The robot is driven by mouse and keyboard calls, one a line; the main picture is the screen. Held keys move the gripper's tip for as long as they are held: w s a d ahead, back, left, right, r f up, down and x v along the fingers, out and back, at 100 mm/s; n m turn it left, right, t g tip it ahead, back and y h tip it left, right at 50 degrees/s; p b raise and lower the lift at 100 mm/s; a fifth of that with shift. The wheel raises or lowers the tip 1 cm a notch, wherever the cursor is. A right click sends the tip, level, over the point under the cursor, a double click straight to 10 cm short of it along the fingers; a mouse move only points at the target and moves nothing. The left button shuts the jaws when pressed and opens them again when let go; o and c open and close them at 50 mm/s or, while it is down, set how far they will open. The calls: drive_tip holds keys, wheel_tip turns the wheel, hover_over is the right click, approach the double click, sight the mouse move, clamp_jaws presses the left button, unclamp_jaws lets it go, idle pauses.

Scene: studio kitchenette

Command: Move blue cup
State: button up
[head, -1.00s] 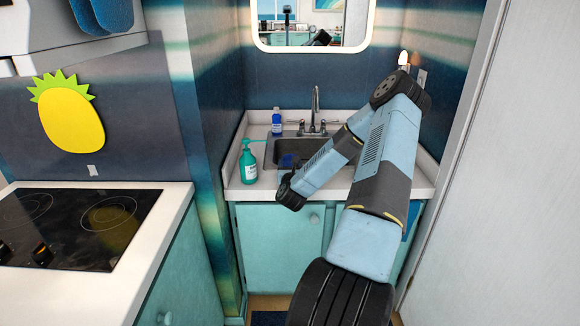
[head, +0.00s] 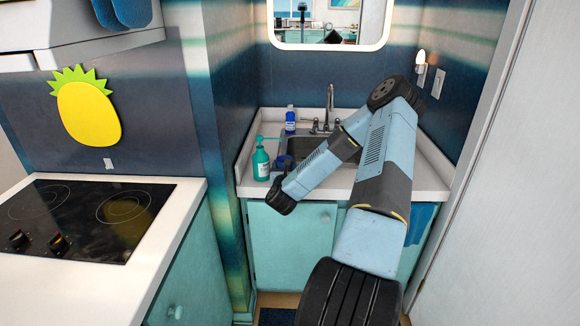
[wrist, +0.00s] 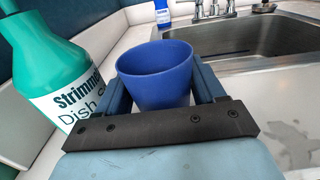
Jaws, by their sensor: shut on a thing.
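The blue cup (wrist: 158,80) stands upright between the two fingers of my gripper (wrist: 160,88) in the wrist view. My gripper is shut on the cup, with a finger against each side. The cup's lower part is hidden behind the gripper's dark bar. In the head view, a small part of the blue cup (head: 284,160) shows by the front left corner of the sink, mostly hidden behind my arm. I cannot tell whether the cup touches the counter.
A green dish soap bottle (wrist: 55,75) stands close on the left of the gripper. The steel sink (wrist: 255,48) lies behind and to the right. A small blue bottle (head: 290,119) stands behind the sink. A stove (head: 85,215) is at left.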

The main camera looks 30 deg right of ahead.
drive_tip(key=shift+w+a, duration=0.1)
drive_tip(key=shift+a, duration=0.5)
drive_tip(key=o, duration=1.2)
drive_tip(key=v, duration=1.3)
drive_tip(key=shift+s+a+f, duration=0.1)
drive_tip(key=shift+s+a, duration=0.15)
drive_tip(key=shift+s, duration=0.05)
